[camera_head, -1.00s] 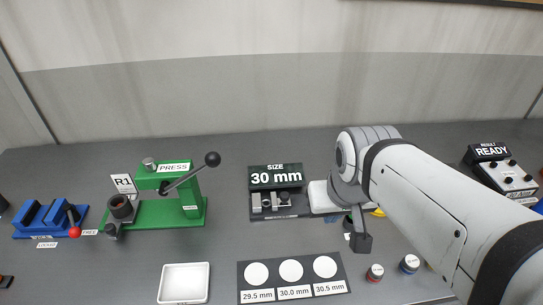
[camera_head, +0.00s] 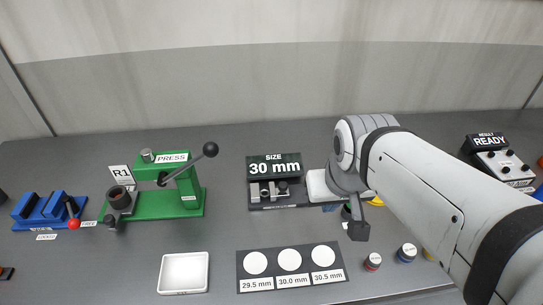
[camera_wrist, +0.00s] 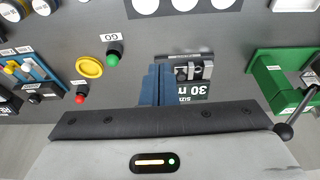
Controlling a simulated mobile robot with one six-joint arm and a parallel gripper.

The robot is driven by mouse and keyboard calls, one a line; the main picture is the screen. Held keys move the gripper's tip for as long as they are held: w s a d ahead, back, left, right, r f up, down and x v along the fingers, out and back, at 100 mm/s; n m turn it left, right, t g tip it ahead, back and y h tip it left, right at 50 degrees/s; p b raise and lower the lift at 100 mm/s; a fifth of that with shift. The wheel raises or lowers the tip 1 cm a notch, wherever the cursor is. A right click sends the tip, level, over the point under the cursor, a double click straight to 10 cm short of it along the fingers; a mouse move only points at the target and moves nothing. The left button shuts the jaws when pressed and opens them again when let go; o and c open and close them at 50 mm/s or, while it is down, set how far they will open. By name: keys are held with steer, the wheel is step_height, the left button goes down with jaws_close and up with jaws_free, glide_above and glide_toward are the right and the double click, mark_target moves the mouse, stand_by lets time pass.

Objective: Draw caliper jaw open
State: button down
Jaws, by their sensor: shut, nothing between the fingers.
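The caliper (camera_head: 282,193) is a dark base with pale metal jaw blocks, below a dark sign reading SIZE 30 mm (camera_head: 274,167). In the wrist view the metal jaw blocks (camera_wrist: 190,71) show above the upside-down sign (camera_wrist: 193,92). My gripper (camera_wrist: 154,72) shows there as blue fingers that are shut and empty, just left of the caliper. In the head view only a bit of blue finger (camera_head: 328,208) shows under my wrist, right of the caliper. I cannot tell whether the fingers touch the caliper.
A green press (camera_head: 170,190) with a black-knobbed lever stands left. A white tray (camera_head: 184,273) and a dark sorting card (camera_head: 290,267) lie in front. The wrist view shows a yellow ring (camera_wrist: 89,67) and green button (camera_wrist: 113,58) near my fingers. Bare grey bench lies between press and caliper.

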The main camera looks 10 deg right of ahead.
mark_target(283, 184)
steer(key=c, duration=2.1)
jaws_free()
steer(key=shift+c, duration=0.2)
